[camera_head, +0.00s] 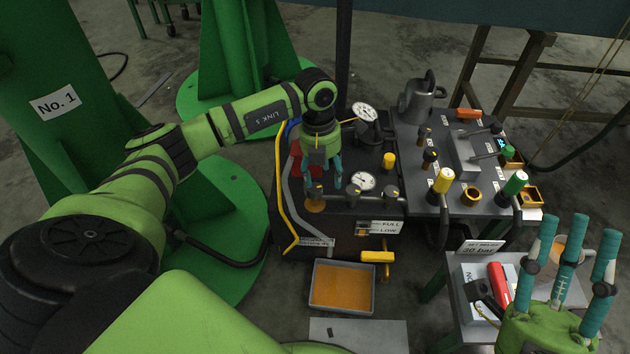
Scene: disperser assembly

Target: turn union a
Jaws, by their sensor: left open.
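My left gripper (323,183) reaches down over the left part of the dark machine. Its teal fingers are apart and point downward. Just below them is a copper-coloured round fitting (315,204); I cannot tell whether the fingers touch it. No label marks which fitting is union a, and the gripper and wrist hide part of that area. My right gripper (578,228) is at the lower right with its teal fingers spread upward, apart from the machine, and appears empty.
Two white dial gauges (362,181) and a yellow knob (389,160) stand near the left gripper. An orange-filled tray (341,312) lies in front, below a yellow handle (377,257). A grey panel (455,190) carries several valves. A small table (468,334) holds a red-handled item (498,285).

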